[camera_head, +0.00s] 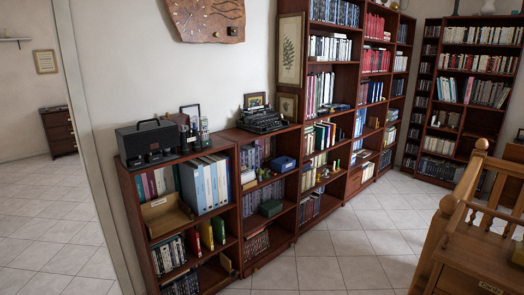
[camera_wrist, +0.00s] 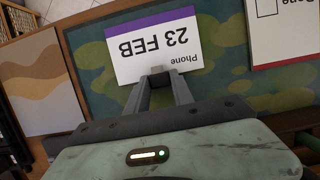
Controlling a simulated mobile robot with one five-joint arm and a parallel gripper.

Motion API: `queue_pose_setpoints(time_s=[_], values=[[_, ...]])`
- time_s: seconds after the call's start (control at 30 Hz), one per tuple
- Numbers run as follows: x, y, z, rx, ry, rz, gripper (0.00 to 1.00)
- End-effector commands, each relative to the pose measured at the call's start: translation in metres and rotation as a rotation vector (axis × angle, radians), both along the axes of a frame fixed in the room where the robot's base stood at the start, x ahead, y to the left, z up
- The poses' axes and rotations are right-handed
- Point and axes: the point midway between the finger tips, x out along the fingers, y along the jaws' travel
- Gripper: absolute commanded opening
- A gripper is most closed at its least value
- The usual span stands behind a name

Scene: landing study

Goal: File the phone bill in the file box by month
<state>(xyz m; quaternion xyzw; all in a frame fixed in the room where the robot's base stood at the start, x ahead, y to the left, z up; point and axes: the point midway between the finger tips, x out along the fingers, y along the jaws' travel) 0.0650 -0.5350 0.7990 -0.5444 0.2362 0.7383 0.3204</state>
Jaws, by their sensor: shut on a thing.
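The phone bill (camera_wrist: 158,46) is a white sheet with a purple strip, in the wrist view. It reads "Phone" and "23 FEB", upside down in the picture. My gripper (camera_wrist: 158,76) is shut on the bill's edge nearest me, and the fingertips hide a little of that edge. The bill shows in front of a green and blue patterned surface; I cannot tell whether it touches it. My gripper and the bill do not show in the head view. I cannot make out the file box for certain in either view.
In the wrist view, a white sheet with a red edge (camera_wrist: 285,30) is at right and a tan wavy picture (camera_wrist: 37,80) at left. The head view shows bookcases (camera_head: 150,180) along the wall, a wooden railing (camera_head: 448,215) at right, and open tiled floor (camera_head: 335,265).

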Motion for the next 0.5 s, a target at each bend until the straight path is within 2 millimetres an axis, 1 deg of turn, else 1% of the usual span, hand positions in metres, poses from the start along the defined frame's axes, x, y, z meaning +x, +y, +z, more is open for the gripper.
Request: queue_pose_setpoints(time_s=[0.1,0.5], values=[[0.000,0.000,0.014,0.000,0.000,0.000,0.00],[0.000,0.000,0.051,0.000,0.000,0.000,0.00]])
